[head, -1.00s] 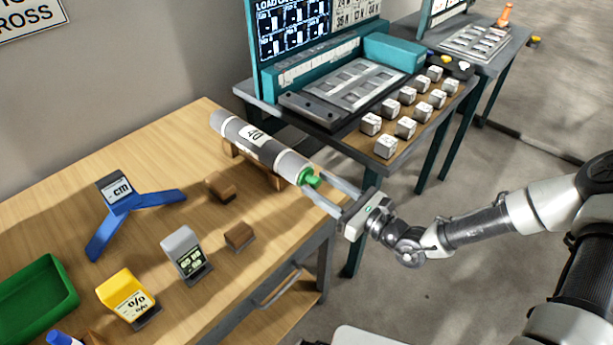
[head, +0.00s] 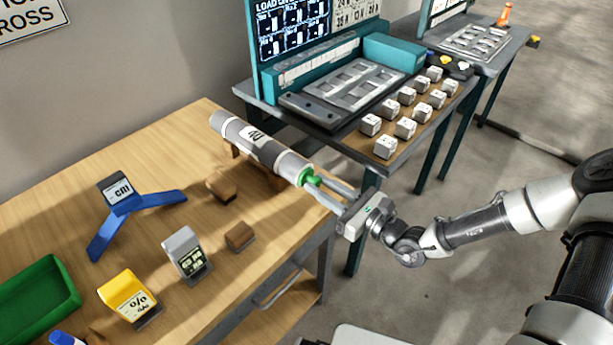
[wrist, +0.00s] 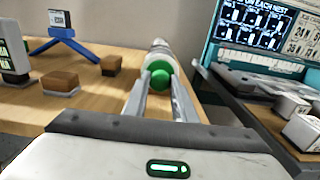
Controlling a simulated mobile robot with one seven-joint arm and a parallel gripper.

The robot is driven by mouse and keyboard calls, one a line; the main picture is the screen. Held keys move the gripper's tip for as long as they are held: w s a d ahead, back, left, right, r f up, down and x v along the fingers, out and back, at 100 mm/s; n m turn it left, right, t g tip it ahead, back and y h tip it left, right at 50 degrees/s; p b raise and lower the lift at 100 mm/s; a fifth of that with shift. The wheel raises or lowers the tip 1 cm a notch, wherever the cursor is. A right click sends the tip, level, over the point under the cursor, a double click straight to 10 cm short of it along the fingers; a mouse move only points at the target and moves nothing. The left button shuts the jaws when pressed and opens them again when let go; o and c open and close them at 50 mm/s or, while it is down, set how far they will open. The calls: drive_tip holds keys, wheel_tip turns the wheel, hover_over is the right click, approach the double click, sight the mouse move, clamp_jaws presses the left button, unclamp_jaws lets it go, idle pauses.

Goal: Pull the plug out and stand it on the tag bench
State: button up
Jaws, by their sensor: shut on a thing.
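A grey roll (head: 262,148) with a white label lies on wooden blocks on the wooden bench (head: 160,150). The green plug (head: 308,175) is at the roll's near right end and appears seated in it. My gripper (head: 317,183) is shut on the plug's knob, in line with the roll. In the wrist view the plug (wrist: 162,72) shows between the two fingertips, and the roll (wrist: 158,50) runs away behind it. I cannot tell which surface is the tag bench.
A blue stand (head: 128,208), a grey device (head: 186,252), a yellow device (head: 128,296), small wooden blocks (head: 240,236) and a green tray (head: 38,302) are on the wooden bench. A table with white cubes (head: 405,128) and a teal console (head: 395,50) stands behind.

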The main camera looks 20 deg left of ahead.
drive_tip(key=shift+p+v, duration=0.7)
drive_tip(key=shift+v, duration=2.3)
